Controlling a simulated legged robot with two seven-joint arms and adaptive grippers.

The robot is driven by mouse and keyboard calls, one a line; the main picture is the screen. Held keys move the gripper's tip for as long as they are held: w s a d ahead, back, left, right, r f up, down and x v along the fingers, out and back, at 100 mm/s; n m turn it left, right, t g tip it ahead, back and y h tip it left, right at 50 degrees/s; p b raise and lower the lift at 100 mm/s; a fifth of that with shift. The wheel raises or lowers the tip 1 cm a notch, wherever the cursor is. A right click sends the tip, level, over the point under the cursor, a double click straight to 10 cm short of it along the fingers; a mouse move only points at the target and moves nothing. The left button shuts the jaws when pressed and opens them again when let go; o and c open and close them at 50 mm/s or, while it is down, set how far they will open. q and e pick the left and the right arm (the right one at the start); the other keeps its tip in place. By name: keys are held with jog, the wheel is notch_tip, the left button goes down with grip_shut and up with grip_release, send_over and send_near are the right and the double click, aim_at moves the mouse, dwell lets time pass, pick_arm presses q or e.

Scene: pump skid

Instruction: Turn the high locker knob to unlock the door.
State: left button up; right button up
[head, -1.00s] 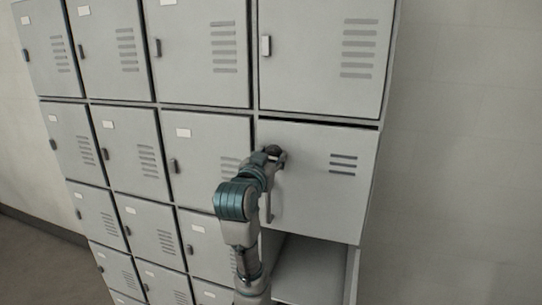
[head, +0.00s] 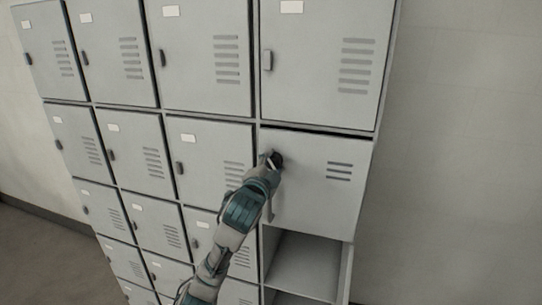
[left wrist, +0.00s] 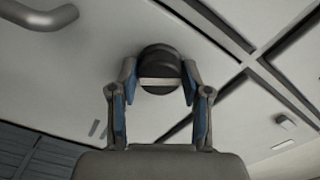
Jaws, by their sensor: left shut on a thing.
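The locker door (head: 312,190) at right of the second row is pale grey with three vent slots. Its dark round knob (head: 277,159) sits near the upper left of the door, partly hidden by my gripper. In the left wrist view the knob (left wrist: 158,54) is round and black, with a light bar (left wrist: 160,83) across its lower part. My left gripper (head: 270,160) is at the knob. In the left wrist view its two fingers (left wrist: 160,76) are on either side of the knob's bar, shut on it. My right gripper is out of view.
A grey bar handle (left wrist: 42,18) shows at the wrist view's top left, below the knob on the door. An open compartment (head: 300,268) lies under this door. Other shut lockers surround it. Bare wall (head: 455,150) is at right.

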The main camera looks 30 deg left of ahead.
pick_arm(q)
jog(key=m+p, duration=0.5)
jog(key=shift+d, duration=0.1)
jog(key=shift+f+m+p, duration=0.2)
jog(key=shift+m+p, duration=0.1)
jog(key=shift+m, duration=0.2)
jog(key=shift+d, duration=0.1)
jog(key=shift+f, duration=0.15)
jog(key=o, duration=1)
jog(key=shift+o, duration=0.6)
jog(key=shift+w, duration=0.1)
